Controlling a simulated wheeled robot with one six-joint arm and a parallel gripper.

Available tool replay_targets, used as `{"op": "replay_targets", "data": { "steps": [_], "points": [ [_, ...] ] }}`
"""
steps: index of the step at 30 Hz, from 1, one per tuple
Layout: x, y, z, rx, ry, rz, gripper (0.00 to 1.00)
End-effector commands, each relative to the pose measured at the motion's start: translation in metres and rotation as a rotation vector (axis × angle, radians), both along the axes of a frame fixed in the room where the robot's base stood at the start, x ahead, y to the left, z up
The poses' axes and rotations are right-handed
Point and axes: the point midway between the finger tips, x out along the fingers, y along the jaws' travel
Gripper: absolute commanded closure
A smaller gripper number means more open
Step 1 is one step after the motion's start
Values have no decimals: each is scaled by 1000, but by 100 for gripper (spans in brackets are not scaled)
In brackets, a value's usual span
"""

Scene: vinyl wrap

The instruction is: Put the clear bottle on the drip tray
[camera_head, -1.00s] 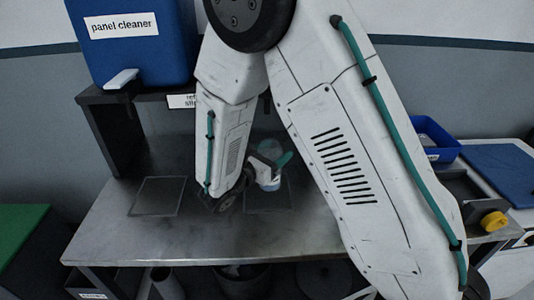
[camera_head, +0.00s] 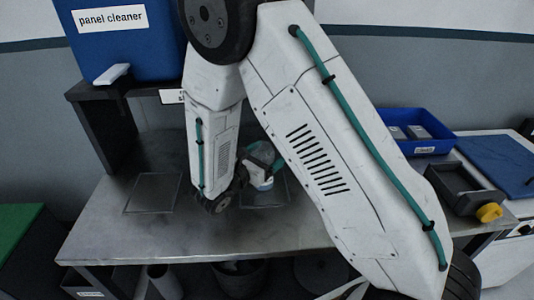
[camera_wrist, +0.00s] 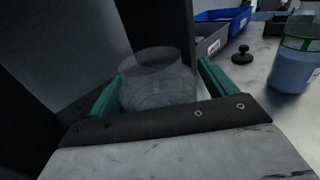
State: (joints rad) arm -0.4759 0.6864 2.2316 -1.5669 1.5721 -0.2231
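The clear bottle (camera_wrist: 158,82) is see-through and sits between the teal fingers of my gripper (camera_wrist: 160,92) in the wrist view. A finger lies against each side, and the gripper looks shut on it. The gripper body hides its lower part. In the head view my gripper (camera_head: 262,162) is over the right part of the metal table, partly hidden by my arm. A blue and white bottle shape (camera_head: 262,182) shows there. Two flat dark squares lie on the table, one at left (camera_head: 153,192) and one under the gripper (camera_head: 280,195); I cannot tell which is the drip tray.
A bottle with blue liquid (camera_wrist: 291,68) stands right of the gripper in the wrist view, near a small black knob (camera_wrist: 242,56). A blue panel cleaner container (camera_head: 125,45) is on the left shelf.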

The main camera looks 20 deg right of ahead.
Motion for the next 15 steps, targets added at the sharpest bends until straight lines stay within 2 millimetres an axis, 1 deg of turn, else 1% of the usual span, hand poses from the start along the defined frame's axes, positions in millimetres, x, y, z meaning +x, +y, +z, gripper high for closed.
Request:
{"op": "replay_targets", "data": {
  "steps": [5, 8, 11, 15],
  "points": [
    [0, 0, 0, 0, 0, 0, 16],
    [0, 0, 4, 0, -1, 0, 16],
    [-5, 11, 3, 0, 0, 3, 16],
    [-17, 36, 3, 0, 0, 5, 16]
  ]
}}
